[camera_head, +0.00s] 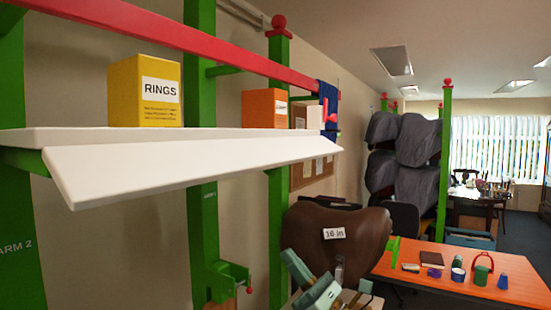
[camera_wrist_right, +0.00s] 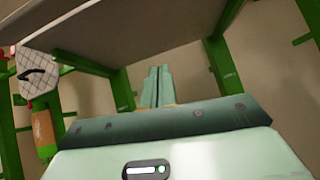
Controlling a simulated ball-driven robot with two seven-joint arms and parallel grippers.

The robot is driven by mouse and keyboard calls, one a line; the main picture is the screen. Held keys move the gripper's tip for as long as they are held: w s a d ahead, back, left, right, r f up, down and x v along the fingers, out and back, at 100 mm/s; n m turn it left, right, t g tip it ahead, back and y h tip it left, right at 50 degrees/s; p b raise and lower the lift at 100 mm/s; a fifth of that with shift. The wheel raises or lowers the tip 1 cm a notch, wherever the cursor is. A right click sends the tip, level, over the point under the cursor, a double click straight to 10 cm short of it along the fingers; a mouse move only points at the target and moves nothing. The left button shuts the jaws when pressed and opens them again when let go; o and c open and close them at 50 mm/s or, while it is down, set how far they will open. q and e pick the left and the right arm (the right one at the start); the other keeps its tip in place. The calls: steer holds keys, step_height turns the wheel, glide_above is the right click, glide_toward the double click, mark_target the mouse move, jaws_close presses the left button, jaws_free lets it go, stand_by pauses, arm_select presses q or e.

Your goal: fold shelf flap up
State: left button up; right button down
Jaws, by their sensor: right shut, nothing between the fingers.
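The white shelf flap (camera_head: 185,168) hangs along the front edge of the white shelf (camera_head: 60,136), sloping down and outward. Its near end is at the left and its far end is at the right. My right gripper (camera_head: 295,266) is low in the head view, below the flap's far half and apart from it. In the right wrist view its two fingers (camera_wrist_right: 155,86) are together with nothing between them. They point toward the wall, below a broad pale underside (camera_wrist_right: 130,30); I cannot tell whether that is shelf or flap. My left gripper is not in view.
A brown saddle (camera_head: 338,245) is behind my right gripper. An orange table (camera_head: 470,285) with small items stands right.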

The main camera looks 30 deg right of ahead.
steer(key=w+a+r+n+y+p, duration=0.1)
steer(key=r+p, duration=0.3)
steer(key=r, duration=0.3)
steer(key=w+a+r+n+y+p, duration=0.1)
steer(key=r+p, duration=0.3)
steer(key=r, duration=0.4)
steer(key=shift+a+n+g, duration=0.3)
steer(key=shift+a+n, duration=0.4)
steer(key=shift+n, duration=0.1)
steer(key=shift+w, duration=0.15)
